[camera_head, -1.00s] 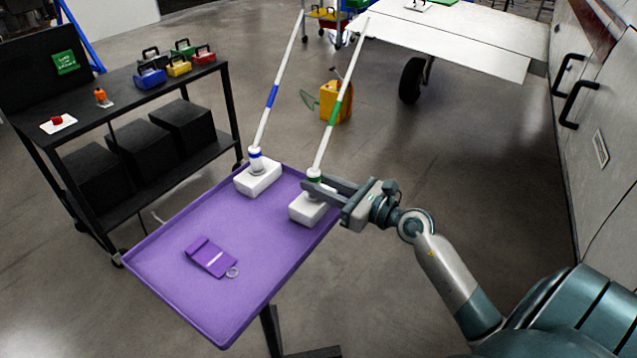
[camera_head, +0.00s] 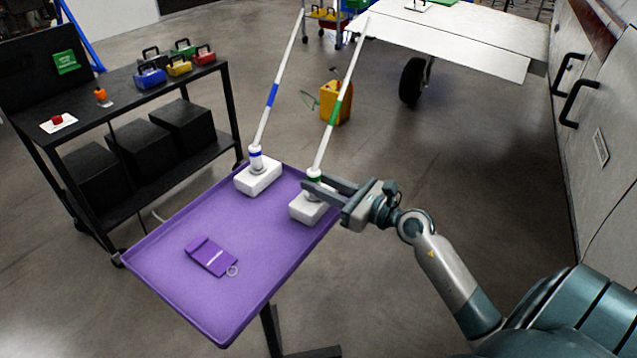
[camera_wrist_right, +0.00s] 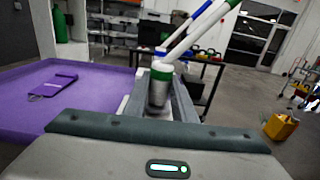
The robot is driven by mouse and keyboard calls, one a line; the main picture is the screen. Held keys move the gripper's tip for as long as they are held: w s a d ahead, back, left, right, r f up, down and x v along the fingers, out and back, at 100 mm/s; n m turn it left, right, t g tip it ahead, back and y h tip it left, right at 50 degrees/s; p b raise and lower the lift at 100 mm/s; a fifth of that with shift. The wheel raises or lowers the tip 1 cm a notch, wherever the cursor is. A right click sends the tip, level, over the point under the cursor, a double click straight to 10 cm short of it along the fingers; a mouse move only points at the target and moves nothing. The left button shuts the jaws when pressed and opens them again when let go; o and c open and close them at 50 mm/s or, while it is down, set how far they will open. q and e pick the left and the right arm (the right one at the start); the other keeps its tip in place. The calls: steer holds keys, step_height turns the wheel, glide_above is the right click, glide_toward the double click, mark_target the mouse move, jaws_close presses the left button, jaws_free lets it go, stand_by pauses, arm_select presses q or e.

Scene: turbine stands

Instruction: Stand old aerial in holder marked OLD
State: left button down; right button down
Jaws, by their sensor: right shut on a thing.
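An aerial with a green band (camera_head: 335,112) stands tilted in a white holder block (camera_head: 306,211) at the right edge of the purple tray. My right gripper (camera_head: 318,184) is shut on the base of this aerial, just above the block. In the right wrist view the aerial's green-ringed base (camera_wrist_right: 161,80) sits between the two fingers. A second aerial with a blue band (camera_head: 271,97) stands in another white block (camera_head: 259,180) to the left. No OLD marking can be read on either block. My left gripper is not in view.
The purple tray (camera_head: 180,300) carries a purple pouch with a ring (camera_head: 211,257). A black cart (camera_head: 120,85) with small coloured boxes stands at left. A yellow container (camera_head: 335,103) and a white wing-like panel (camera_head: 460,45) are behind. The tray's front half is mostly clear.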

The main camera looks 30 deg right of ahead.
steer(key=shift+s+a+f, duration=0.1)
steer(key=shift+f, duration=0.5)
steer(key=c, duration=1.4)
jaws_free()
steer(key=shift+f, duration=0.1)
steer(key=shift+o, duration=0.9)
steer(key=shift+r, duration=0.3)
steer(key=shift+d, duration=0.2)
steer(key=shift+b+v, duration=0.4)
steer(key=shift+v, duration=1.2)
steer(key=shift+s, duration=0.2)
steer(key=shift+s+d+f+b, duration=0.15)
steer(key=shift+s+f+b, duration=0.05)
steer(key=shift+f+b, duration=0.2)
steer(key=shift+r, duration=0.1)
